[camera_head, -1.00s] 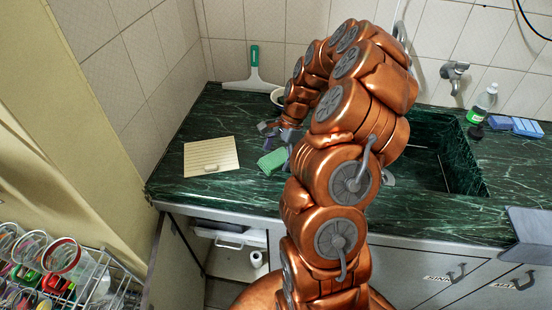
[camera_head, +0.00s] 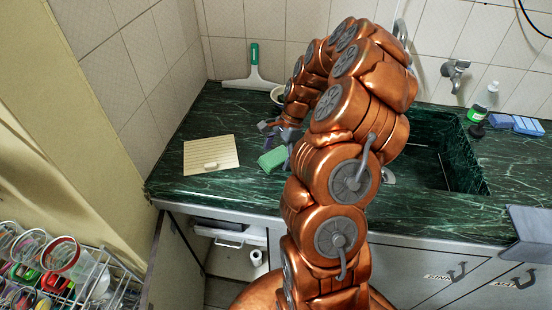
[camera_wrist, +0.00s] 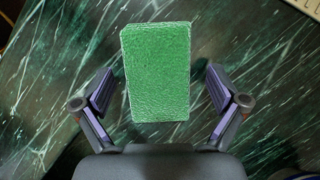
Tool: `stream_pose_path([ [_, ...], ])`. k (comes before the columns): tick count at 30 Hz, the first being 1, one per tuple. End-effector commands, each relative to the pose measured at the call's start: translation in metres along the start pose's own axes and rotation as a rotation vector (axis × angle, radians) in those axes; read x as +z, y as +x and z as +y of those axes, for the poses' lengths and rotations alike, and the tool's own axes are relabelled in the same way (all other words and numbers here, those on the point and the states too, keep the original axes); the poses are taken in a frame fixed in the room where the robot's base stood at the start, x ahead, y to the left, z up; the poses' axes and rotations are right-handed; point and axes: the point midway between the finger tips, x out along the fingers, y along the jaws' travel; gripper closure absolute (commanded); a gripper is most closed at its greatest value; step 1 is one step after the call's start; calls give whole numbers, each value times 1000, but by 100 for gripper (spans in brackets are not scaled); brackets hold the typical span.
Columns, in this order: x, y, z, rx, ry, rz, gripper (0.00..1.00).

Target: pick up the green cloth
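The green cloth (camera_wrist: 156,72) is a green rectangular block with a rough surface, lying on the dark green marbled counter. In the wrist view it stands between and ahead of the two fingers of my gripper (camera_wrist: 161,92), which are spread open with a gap on each side of it. In the head view the cloth (camera_head: 272,159) lies right of the cutting board, just below my gripper (camera_head: 279,133). My arm hides part of the gripper and the counter around it.
The sink (camera_head: 450,160), a green bottle (camera_head: 477,113) and blue sponges (camera_head: 520,124) are on the right.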

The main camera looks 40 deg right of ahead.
Motion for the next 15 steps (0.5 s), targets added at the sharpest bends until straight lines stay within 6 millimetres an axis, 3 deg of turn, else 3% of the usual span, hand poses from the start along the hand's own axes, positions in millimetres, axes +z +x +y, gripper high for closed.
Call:
stream_pose_path([
  [2, 0, 0, 0, 0, 0, 0, 14],
  [15, 0, 0, 0, 1, 0, 0, 59],
])
